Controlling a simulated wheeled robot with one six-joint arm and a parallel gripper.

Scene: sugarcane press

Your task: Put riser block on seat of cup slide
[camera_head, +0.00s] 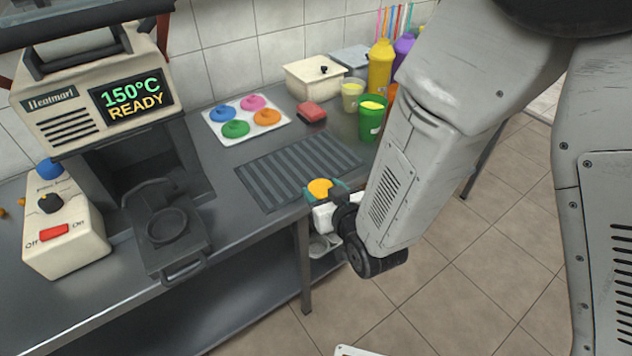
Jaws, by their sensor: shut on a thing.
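My gripper (323,193) is at the front edge of the counter, near the ribbed mat. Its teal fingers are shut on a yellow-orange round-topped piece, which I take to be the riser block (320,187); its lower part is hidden. The cup slide (180,252) is the dark tray with a front handle, pulled out from under the heater machine at left. Its round seat (167,225) is empty. My gripper is well to the right of the slide and apart from it.
The heater machine (95,95) reads 150°C READY. A control box (65,235) stands left of the slide. A mat with coloured lids (228,137), a red block (312,112), cups (372,122) and squeeze bottles (380,66) are behind. The ribbed mat (290,170) is bare.

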